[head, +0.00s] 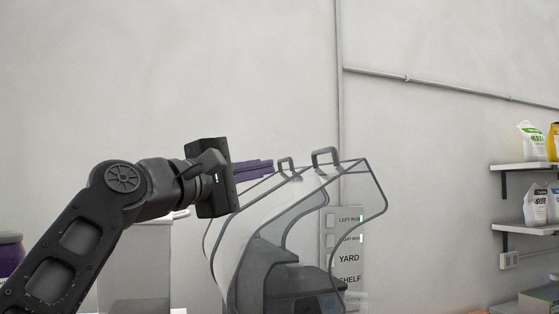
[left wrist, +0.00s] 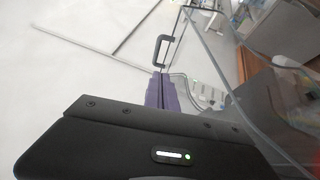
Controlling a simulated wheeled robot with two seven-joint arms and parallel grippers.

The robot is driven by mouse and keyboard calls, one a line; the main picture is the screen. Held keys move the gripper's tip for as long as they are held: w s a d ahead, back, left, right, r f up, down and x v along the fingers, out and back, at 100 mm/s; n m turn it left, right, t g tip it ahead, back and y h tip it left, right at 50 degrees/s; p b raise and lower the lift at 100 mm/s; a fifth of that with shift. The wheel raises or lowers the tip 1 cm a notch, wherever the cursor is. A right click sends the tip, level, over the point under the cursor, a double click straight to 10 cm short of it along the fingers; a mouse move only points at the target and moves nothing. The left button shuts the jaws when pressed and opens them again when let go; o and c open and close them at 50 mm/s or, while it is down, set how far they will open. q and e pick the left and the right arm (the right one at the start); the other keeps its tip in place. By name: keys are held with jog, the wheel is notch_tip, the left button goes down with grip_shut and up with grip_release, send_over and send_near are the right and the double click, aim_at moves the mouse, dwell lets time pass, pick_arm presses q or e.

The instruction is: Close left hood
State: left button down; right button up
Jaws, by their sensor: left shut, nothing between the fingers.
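The cup sealer (head: 290,275) stands below the centre of the head view, with clear hoods tilted up over a dark body. The nearer left hood (head: 233,232) has a small grey handle (head: 285,163) on its top edge. A second hood (head: 374,188) beside it is also raised and has a larger handle (head: 325,153). My left gripper (head: 272,166) has purple fingers, shut and empty, with tips close to the left handle. In the left wrist view the shut fingers (left wrist: 162,78) point toward a dark handle (left wrist: 163,45); contact is unclear. My right gripper is out of view.
A wall panel (head: 348,258) with labels is partly behind the hoods. Shelves (head: 525,166) with bags are at the far right. The space above the hoods is clear.

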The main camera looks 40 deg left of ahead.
aim_at(319, 179)
pick_arm(q)
jog(key=shift+w+d+r, duration=0.1)
jog(key=shift+w+d, duration=0.05)
jog(key=shift+d, duration=0.35)
jog(key=shift+w+a, duration=0.2)
jog(key=shift+a, duration=0.1)
jog(key=w+p, duration=0.1)
jog(key=w, duration=0.2)
jog(key=w+r+p, duration=0.1)
jog(key=w, duration=0.2)
jog(key=w+r+p, duration=0.1)
jog(key=w+p, duration=0.1)
jog(key=w, duration=0.1)
jog(key=shift+w+a, duration=0.15)
jog(key=shift+w, duration=0.25)
jog(key=shift+w+d+r+p, duration=0.25)
jog(key=shift+w+d+p, duration=0.3)
jog(key=shift+w+d, duration=0.7)
jog(key=shift+d, duration=0.05)
